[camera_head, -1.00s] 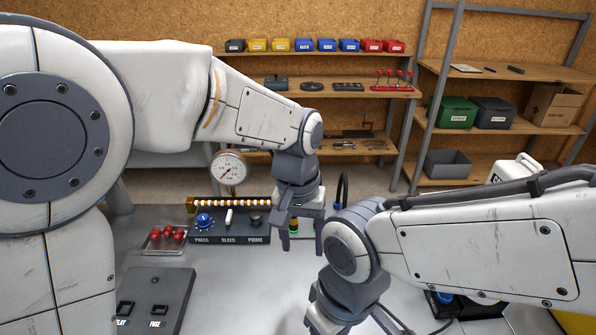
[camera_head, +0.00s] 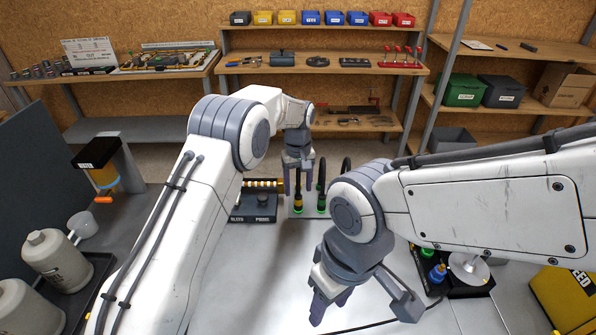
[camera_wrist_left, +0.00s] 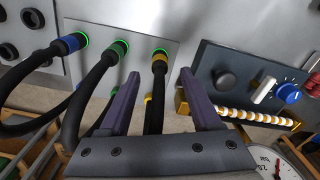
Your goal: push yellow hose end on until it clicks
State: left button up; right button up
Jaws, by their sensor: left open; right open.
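The yellow hose end (camera_wrist_left: 160,62) sits in a port on a light panel (camera_wrist_left: 140,28), with a lit green ring around the port. In the head view the yellow hose end (camera_head: 298,204) shows below my left gripper (camera_head: 299,186). My left gripper's two purple fingers (camera_wrist_left: 159,76) are open, one on each side of the yellow hose, with gaps visible between fingers and hose. Green (camera_wrist_left: 116,50) and blue (camera_wrist_left: 72,43) hose ends sit beside it, also with green rings. My right gripper (camera_head: 360,308) is open and empty, lower in the head view.
A dark control box (camera_head: 252,208) with knobs stands left of the hose panel. A pressure gauge (camera_wrist_left: 276,164) is at the wrist view's lower right. A black tray (camera_head: 460,282) and yellow box (camera_head: 565,300) lie right. The front tabletop looks largely clear.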

aim_at(298, 195)
pick_arm(q)
jog(key=shift+f+p, duration=0.5)
jog(key=shift+f, duration=1.9)
grip_shut()
